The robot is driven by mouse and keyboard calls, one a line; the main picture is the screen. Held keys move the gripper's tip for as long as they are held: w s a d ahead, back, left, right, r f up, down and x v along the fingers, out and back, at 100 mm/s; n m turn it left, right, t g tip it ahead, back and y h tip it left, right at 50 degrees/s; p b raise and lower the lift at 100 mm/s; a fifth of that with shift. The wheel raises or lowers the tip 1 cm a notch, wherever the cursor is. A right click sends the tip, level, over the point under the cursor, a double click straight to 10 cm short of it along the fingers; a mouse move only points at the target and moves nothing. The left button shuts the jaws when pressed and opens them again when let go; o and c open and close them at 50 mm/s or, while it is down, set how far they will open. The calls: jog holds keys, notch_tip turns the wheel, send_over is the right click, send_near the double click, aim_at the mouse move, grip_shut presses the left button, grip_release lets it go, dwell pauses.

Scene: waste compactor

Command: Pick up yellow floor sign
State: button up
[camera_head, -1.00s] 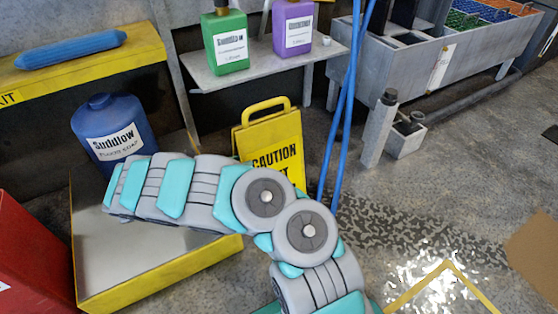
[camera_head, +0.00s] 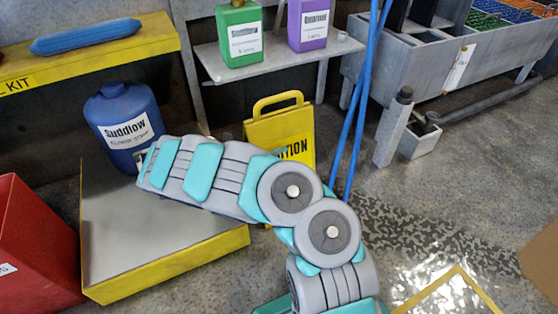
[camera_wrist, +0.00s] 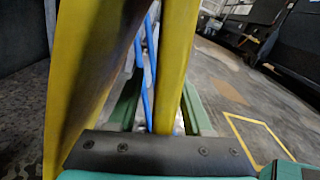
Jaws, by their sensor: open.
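The yellow floor sign (camera_head: 280,124) stands upright on the floor behind my arm in the head view. Its handle loop is at the top, and my arm hides its lower part and some of its lettering. In the wrist view its two yellow panels (camera_wrist: 90,60) fill the near left and middle, very close to the camera. My gripper (camera_wrist: 160,88) is open, with green fingers to either side of the narrower yellow panel. I cannot tell whether the fingers touch it. The head view does not show the gripper's fingers.
A blue jug (camera_head: 122,128) stands by a yellow-edged platform (camera_head: 170,267) left of the sign. Blue poles (camera_head: 358,110) stand close on its right. A shelf (camera_head: 213,62) with green and purple bottles is above. A red bin (camera_head: 35,250) is at left; open floor lies right.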

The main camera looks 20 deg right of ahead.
jog(key=shift+c, duration=0.2)
grip_shut()
jog(key=shift+r, duration=0.1)
dwell(1.0)
